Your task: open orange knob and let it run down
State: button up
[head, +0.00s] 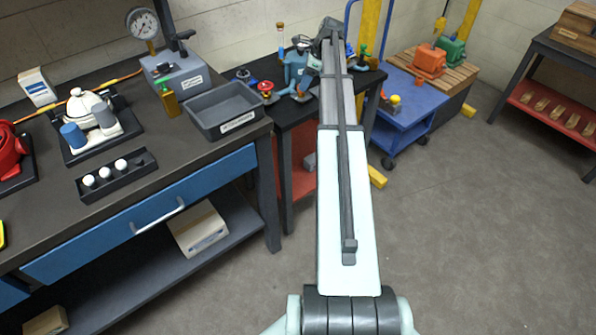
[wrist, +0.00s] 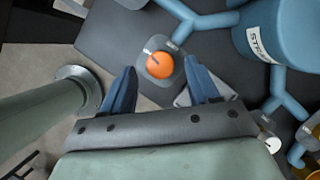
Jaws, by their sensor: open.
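The orange knob (wrist: 159,65) shows in the wrist view, round, on a grey square mount with a dark pointer mark. It joins a blue branching pipe (wrist: 205,22). My gripper (wrist: 159,70) is open, with one blue finger to each side of the knob and gaps between. I cannot tell the height of the fingers over it. The blue pipe leads to a blue cylindrical body (wrist: 285,32) with a partly cut-off label starting "STRA". In the head view a blue apparatus (head: 296,68) stands on the small dark table; my arm hides the knob and fingers there.
A red-knobbed fitting (head: 266,88) stands left of the apparatus in the head view. A grey bin (head: 223,110) is on the workbench at left. A blue cart (head: 402,102) stands right of my arm. In the wrist view a green-grey post (wrist: 45,108) stands at left.

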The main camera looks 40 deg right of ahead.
jog(key=v, duration=1.3)
jog(key=s+d+f+t+h, duration=0.1)
jog(key=s+f, duration=0.4)
jog(key=f, duration=0.6)
jog(key=s+f+h, duration=0.1)
jog(key=s+f, duration=0.3)
jog(key=f, duration=0.6)
jog(key=s+a+f+n+g+y, duration=0.1)
jog(key=a+f+n, duration=0.6)
jog(key=a+f, duration=1.1)
jog(key=shift+a+g+y, duration=0.3)
jog(key=shift+a+g, duration=0.2)
jog(key=shift+g, duration=0.4)
